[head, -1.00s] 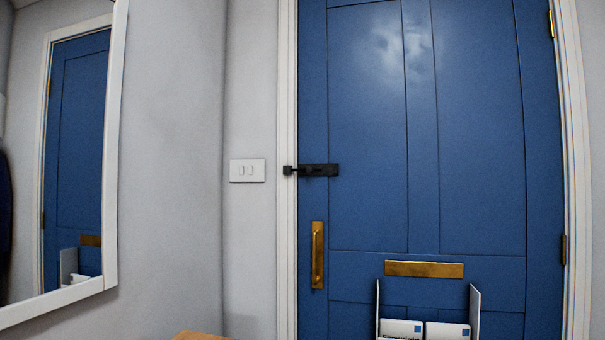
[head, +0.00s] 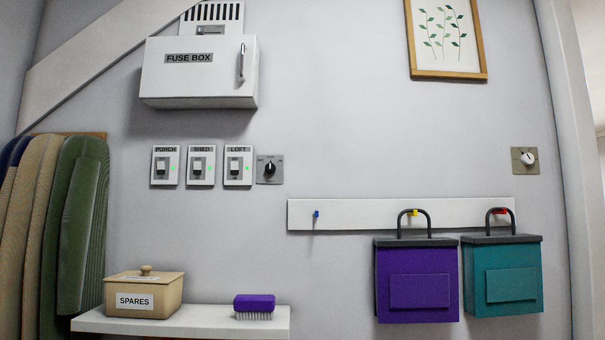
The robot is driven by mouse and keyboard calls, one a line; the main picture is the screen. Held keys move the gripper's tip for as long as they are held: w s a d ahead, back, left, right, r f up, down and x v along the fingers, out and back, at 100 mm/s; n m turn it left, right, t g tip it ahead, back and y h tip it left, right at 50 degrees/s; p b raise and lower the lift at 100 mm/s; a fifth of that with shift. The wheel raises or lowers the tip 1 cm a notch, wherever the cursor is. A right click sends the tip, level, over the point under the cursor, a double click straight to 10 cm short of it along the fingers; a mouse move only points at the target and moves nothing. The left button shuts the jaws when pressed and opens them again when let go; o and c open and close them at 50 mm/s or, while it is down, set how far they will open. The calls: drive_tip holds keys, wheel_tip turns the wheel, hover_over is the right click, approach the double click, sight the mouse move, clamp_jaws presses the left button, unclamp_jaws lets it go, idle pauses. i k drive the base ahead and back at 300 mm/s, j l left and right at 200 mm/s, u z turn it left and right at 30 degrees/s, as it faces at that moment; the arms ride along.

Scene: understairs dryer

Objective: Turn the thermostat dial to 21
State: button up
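Two dials show on the grey wall in the head view. A black knob on a grey square plate (head: 269,169) sits just right of the row of labelled switches. A white knob on a grey-beige plate (head: 527,160) sits at the far right, above the end of the hook rail. I cannot tell which is the thermostat. Any numbers around the dials are too small to read, and the exact setting of each cannot be told. My gripper is not in view.
Switches marked PORCH (head: 165,166), SHED (head: 201,166) and LOFT (head: 238,166) sit under the FUSE BOX (head: 198,82). A shelf (head: 185,322) holds the SPARES box (head: 143,296) and a purple brush (head: 254,304). Purple (head: 418,285) and teal (head: 502,277) bags hang from the rail (head: 345,214).

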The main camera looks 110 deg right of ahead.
sight(527, 159)
drive_tip(key=z, duration=0.5)
drive_tip(key=i+z, duration=0.1)
drive_tip(key=z, duration=0.9)
drive_tip(key=j+z, duration=0.1)
drive_tip(key=z, duration=0.9)
drive_tip(key=j+z, duration=0.1)
drive_tip(key=z, duration=0.35)
drive_tip(key=j+z, duration=0.1)
drive_tip(key=z, duration=0.4)
drive_tip(key=j+z, duration=0.1)
drive_tip(key=z, duration=0.4)
drive_tip(key=i+l+z, duration=0.1)
drive_tip(key=l+z, duration=0.15)
drive_tip(key=i+l+z, duration=0.1)
drive_tip(key=z, duration=1.05)
